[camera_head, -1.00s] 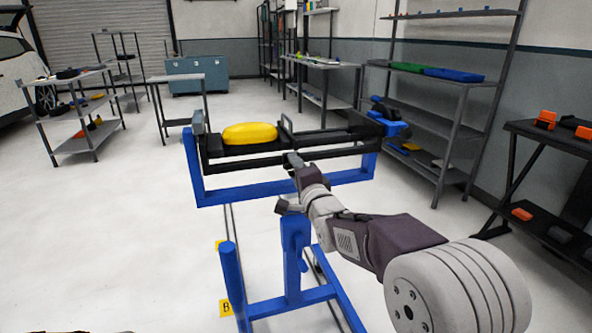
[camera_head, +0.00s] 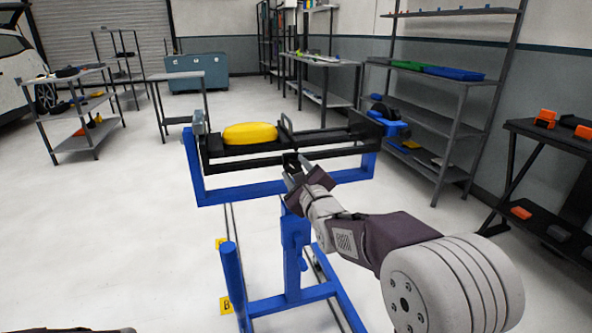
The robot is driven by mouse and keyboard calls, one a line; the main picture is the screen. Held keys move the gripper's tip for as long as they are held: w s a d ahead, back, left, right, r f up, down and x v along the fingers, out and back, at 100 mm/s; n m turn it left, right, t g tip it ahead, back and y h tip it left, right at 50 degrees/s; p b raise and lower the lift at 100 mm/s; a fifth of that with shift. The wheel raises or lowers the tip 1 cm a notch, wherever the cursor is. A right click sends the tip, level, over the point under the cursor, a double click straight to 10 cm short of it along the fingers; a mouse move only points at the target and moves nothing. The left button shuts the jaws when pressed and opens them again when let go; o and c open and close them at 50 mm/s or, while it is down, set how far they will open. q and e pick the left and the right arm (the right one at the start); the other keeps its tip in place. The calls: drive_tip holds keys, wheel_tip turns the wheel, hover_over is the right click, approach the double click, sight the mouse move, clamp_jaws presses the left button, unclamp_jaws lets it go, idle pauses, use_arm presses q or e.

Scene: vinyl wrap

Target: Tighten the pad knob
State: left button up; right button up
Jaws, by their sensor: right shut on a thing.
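A blue stand (camera_head: 240,190) carries a black clamp frame (camera_head: 230,166) with a yellow rounded piece (camera_head: 249,133) on its left part. An upright pad plate (camera_head: 286,126) stands near the middle of the frame. My right gripper (camera_head: 292,167) is at the front middle of the frame, just below its black rail. It is shut on a small dark part there, which I take to be the pad knob; the fingers and their small size mostly hide it. My left gripper is not in view.
A grey shelf unit (camera_head: 462,80) stands behind on the right, with a black rack (camera_head: 510,165) nearer. Small grey tables (camera_head: 70,110) are at the left and back. The floor left of the stand is clear.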

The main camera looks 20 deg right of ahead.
drive_tip(key=m, duration=0.5)
drive_tip(key=shift+f+m, duration=0.1)
drive_tip(key=shift+m, duration=0.2)
idle(0.5)
drive_tip(key=o, duration=1.4)
drive_tip(key=shift+s, duration=0.1)
drive_tip(key=s+p, duration=0.2)
drive_tip(key=s, duration=0.7)
drive_tip(key=shift+d, duration=0.1)
drive_tip(key=shift+c, duration=0.3)
